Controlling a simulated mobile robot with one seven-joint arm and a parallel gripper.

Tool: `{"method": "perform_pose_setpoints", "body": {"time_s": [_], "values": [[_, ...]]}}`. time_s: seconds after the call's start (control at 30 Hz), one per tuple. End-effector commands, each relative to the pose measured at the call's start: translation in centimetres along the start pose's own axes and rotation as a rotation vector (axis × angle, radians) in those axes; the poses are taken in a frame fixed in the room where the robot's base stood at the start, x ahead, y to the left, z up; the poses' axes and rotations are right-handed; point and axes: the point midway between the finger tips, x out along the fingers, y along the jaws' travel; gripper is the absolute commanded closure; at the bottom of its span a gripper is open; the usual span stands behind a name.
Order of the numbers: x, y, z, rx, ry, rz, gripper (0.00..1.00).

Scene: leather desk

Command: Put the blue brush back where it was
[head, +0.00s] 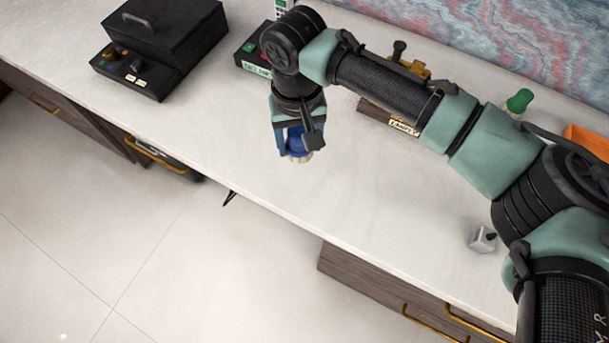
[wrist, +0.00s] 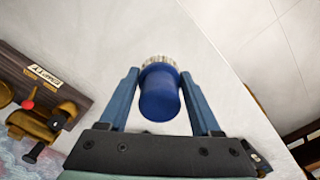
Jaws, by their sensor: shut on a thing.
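The blue brush (wrist: 159,94) has a rounded blue body and pale bristles at its far end. In the wrist view it sits between the two fingers of my gripper (wrist: 163,88), which is shut on it. In the head view the brush (head: 298,142) hangs under my gripper (head: 294,138) with its bristles downward, close to the desk's front edge. I cannot tell whether the bristles touch the white desk top (head: 340,205).
A black lidded box (head: 165,45) stands at the left. A dark device with buttons (head: 252,58) and a labelled wooden stand (head: 392,119) are behind my arm. A green-topped item (head: 519,101), an orange tray (head: 588,139) and a small grey block (head: 483,239) are at the right. The front middle is clear.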

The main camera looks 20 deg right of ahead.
Motion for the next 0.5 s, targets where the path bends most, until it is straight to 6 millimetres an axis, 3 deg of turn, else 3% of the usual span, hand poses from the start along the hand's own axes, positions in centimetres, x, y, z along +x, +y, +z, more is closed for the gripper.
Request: {"method": "perform_pose_setpoints", "body": {"time_s": [0.03, 0.23, 0.5], "values": [[0.9, 0.5, -0.3, 0.011, 0.002, -0.002, 0.87], [1.4, 1.2, -0.7, 0.023, -0.002, -0.009, 0.87], [6.0, 1.2, -0.7, 0.023, -0.001, -0.008, 0.87]]}}
